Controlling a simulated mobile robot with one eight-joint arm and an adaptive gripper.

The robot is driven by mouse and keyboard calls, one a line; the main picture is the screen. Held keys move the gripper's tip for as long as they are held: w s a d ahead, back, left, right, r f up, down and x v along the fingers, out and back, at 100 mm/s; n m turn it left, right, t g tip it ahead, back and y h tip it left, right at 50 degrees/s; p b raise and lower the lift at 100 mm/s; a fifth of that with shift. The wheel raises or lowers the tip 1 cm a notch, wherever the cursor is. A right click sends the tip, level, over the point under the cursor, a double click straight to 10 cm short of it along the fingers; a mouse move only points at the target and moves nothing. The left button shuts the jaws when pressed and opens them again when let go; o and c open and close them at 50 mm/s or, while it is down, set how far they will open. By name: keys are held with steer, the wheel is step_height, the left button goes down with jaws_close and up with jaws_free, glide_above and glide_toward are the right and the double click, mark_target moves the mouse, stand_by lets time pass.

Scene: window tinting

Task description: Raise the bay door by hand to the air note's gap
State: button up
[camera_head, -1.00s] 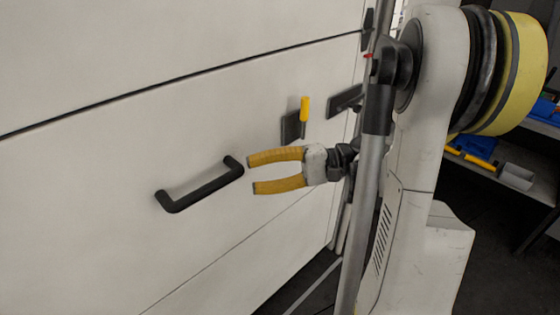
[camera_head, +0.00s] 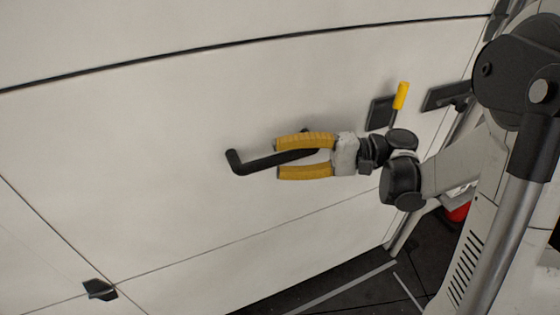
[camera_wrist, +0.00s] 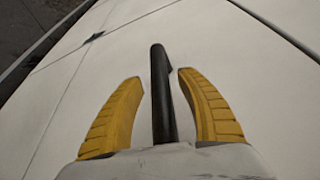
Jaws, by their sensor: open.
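The bay door (camera_head: 180,130) is a large pale panelled surface that fills most of the head view. A black bar handle (camera_head: 252,165) is fixed to it. My gripper (camera_head: 276,158) has yellow fingers and is open, with one finger above and one below the handle's bar in the head view. In the wrist view the black handle (camera_wrist: 160,85) runs between the two spread fingers (camera_wrist: 155,80), with a gap on each side. The handle's right part is partly hidden by my fingers. No air note shows.
A black latch plate (camera_head: 380,113) with a yellow lever (camera_head: 401,96) sits on the door right of the handle. A dark bracket (camera_head: 446,97) is at its right edge. A small black fitting (camera_head: 100,290) is low left. Dark floor (camera_head: 350,290) lies below the door.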

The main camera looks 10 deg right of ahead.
steer(key=shift+a, duration=0.35)
jaws_close()
